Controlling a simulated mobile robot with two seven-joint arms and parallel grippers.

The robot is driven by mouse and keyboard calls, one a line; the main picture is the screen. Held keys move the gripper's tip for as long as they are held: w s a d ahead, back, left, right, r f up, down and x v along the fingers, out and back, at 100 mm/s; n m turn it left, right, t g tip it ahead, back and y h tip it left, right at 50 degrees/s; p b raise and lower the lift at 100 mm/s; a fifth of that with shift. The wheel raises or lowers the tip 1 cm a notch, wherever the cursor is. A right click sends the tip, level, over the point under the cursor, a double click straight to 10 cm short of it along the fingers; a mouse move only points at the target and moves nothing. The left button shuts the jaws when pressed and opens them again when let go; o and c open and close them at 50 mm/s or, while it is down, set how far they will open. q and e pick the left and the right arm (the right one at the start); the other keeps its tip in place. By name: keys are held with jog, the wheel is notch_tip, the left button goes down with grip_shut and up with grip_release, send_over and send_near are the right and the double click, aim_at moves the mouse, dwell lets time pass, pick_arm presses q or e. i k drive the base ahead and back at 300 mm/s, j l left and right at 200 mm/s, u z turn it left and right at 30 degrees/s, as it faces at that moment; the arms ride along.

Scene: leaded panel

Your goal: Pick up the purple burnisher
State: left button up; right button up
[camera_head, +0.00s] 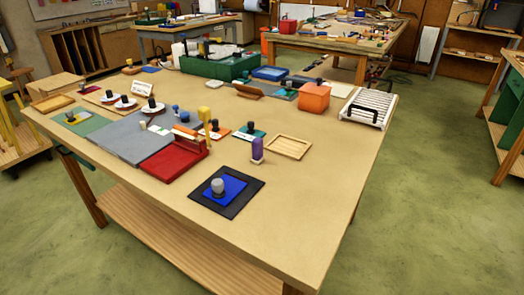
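The purple burnisher (257,148) stands upright on the tan worktable (285,230), right of the table's middle. It looks like a small purple block or handle with a paler lower end. It stands apart from the things around it. Neither of my grippers shows in the head view.
A red tray (172,165) lies left of the burnisher, and a wooden tray (289,147) lies to its right. A dark mat (226,206) with a blue square and grey knob lies in front. An orange bin (314,97) and a white rack (368,106) stand behind. The table's front right is bare.

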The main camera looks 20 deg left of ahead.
aim_at(257, 143)
jog(key=j+z, duration=0.1)
jog(key=j, duration=0.2)
jog(key=k+j+z, duration=0.1)
jog(key=j, duration=0.2)
jog(key=k+j+z, duration=0.1)
jog(key=j, duration=0.2)
jog(key=k+j, duration=0.1)
jog(key=j, duration=0.2)
jog(key=k+j, duration=0.1)
jog(key=j, duration=0.2)
jog(key=k+j+z, duration=0.1)
jog(key=j, duration=0.2)
